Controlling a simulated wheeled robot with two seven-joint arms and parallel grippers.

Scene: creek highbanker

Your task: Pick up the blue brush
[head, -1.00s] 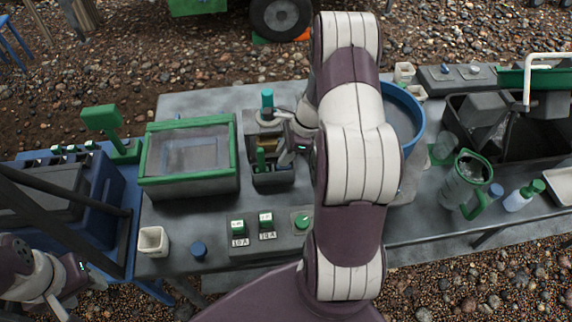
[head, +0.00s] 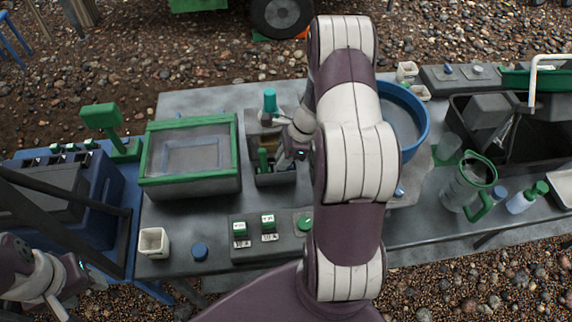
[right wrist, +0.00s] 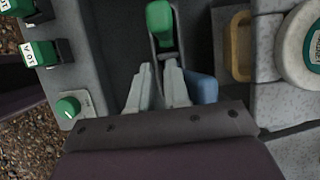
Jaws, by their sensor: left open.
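A blue piece (right wrist: 203,88), possibly part of the blue brush, shows right beside the right finger in the right wrist view; its full shape is hidden. My right gripper (right wrist: 158,66) points down into the grey caddy, its fingers a little apart with nothing seen between them. A green handle (right wrist: 160,22) stands just beyond the fingertips. In the head view my right gripper (head: 287,155) is at the right side of the caddy (head: 272,180), partly covered by my arm. The caddy also holds a green item (head: 263,160). My left gripper (head: 72,297) is open and empty at lower left.
A teal-topped item (head: 269,100) stands at the caddy's back. A green-framed box (head: 190,187) is left of it, a switch panel (head: 255,247) in front. A blue basin (head: 424,125) and a clear jug (head: 462,190) stand to the right.

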